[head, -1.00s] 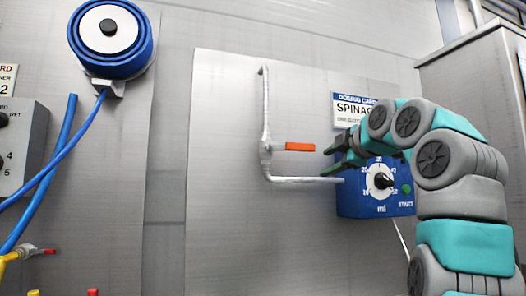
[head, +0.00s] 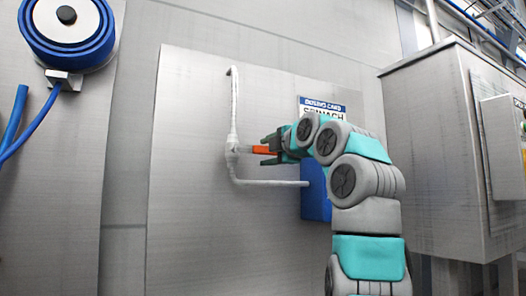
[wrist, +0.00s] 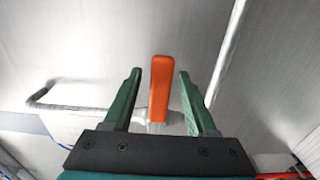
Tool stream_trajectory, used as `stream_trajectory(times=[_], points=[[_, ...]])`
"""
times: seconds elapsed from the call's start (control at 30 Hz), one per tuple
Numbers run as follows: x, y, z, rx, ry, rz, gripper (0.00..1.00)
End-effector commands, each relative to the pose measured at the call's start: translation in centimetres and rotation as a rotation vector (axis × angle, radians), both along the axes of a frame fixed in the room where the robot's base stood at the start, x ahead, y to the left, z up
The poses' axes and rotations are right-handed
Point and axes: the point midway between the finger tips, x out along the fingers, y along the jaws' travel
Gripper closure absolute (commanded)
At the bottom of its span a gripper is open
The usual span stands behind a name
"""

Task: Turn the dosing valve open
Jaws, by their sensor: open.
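The dosing valve's orange lever (head: 262,150) points sideways to the right from the valve body (head: 233,147) on a white pipe (head: 235,110). In the wrist view the orange lever (wrist: 162,88) stands between the two green fingers of my gripper (wrist: 155,92), with a gap on each side. My gripper (head: 272,147) is open, with its fingertips around the lever in the head view. The valve body in the wrist view is partly hidden behind the lever and the gripper's palm.
A grey cabinet (head: 430,150) stands to the right. A blue hose reel (head: 68,30) hangs upper left. The steel panel (head: 190,200) left of the pipe is clear.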

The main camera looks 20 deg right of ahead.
Motion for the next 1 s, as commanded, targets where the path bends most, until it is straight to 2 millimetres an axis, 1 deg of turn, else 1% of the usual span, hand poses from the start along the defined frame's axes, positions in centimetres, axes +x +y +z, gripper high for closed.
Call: stream_trajectory(times=[0.03, 0.1, 0.2, 0.47, 0.57, 0.9, 1.0], points=[[0.7, 0.0, 0.1, 0.002, 0.005, 0.001, 0.43], [1.4, 0.1, 0.0, 0.002, 0.005, 0.001, 0.43], [2.0, 0.1, 0.1, 0.001, 0.001, 0.0, 0.43], [2.2, 0.1, 0.0, 0.001, 0.0, 0.0, 0.43], [2.2, 0.1, 0.0, 0.001, 0.001, 0.0, 0.53], [2.2, 0.1, 0.0, 0.001, 0.001, 0.0, 0.91], [2.2, 0.1, 0.0, 0.001, 0.001, 0.0, 1.0]])
